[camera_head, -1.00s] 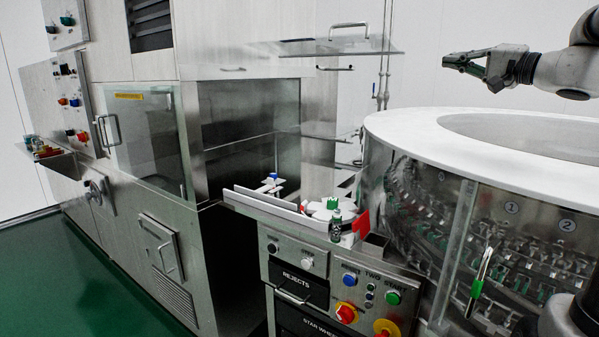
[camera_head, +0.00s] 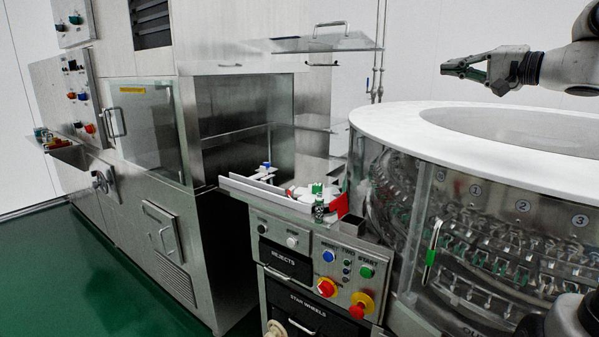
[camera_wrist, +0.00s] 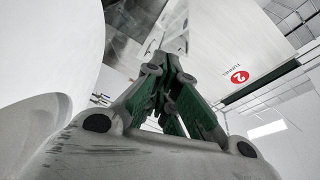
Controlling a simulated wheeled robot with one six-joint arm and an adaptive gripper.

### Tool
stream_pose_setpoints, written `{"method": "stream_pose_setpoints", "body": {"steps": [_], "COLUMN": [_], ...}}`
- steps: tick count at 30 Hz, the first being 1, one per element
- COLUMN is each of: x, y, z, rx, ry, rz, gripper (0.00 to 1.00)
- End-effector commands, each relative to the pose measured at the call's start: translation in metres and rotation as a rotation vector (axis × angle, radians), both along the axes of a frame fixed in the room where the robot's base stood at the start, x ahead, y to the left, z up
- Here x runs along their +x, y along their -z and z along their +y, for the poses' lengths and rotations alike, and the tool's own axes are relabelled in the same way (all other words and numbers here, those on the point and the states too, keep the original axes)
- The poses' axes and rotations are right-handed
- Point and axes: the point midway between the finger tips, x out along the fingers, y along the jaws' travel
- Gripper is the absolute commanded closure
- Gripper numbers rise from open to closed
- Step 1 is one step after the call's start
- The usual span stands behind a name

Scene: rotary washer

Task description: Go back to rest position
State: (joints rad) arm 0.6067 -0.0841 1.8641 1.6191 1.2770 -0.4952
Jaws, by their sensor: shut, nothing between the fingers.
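My gripper (camera_head: 447,66) is at the upper right in the head view, above the white rim of the rotary washer (camera_head: 395,120). It points left, is shut and holds nothing. My arm reaches in from the right edge. In the wrist view the green-lined fingers (camera_wrist: 172,88) come together ahead of the palm, with nothing between them. The gripper is apart from the washer and from the cabinet.
A control panel (camera_head: 340,277) with buttons and a red-yellow knob stands at the front. Left of it is a metal cabinet (camera_head: 188,75) with a raised clear cover (camera_head: 315,42). Green floor (camera_head: 100,270) lies open at the lower left. The wrist view shows a red "2" sign (camera_wrist: 240,76).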

Motion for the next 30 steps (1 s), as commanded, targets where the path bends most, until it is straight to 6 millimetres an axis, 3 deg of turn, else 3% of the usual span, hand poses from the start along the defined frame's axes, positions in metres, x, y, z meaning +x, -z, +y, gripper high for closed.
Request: {"method": "stream_pose_setpoints", "body": {"steps": [5,11,14,17,21,24,30], "x": [-0.02,-0.065,-0.099,-0.149,-0.229,-0.263,-0.287], "y": [0.025,0.073,0.104,0.146,0.206,0.23,0.245], "z": [0.025,0.059,0.073,0.081,0.06,0.032,-0.003], "rx": [-0.065,-0.206,-0.317,-0.488,-0.834,-1.053,-1.305], "ry": [-0.044,-0.114,-0.156,-0.204,-0.252,-0.254,-0.238], "rz": [0.082,0.226,0.316,0.425,0.555,0.584,0.572], "gripper": [1.0,1.0,1.0,1.0,1.0,1.0,1.0]}}
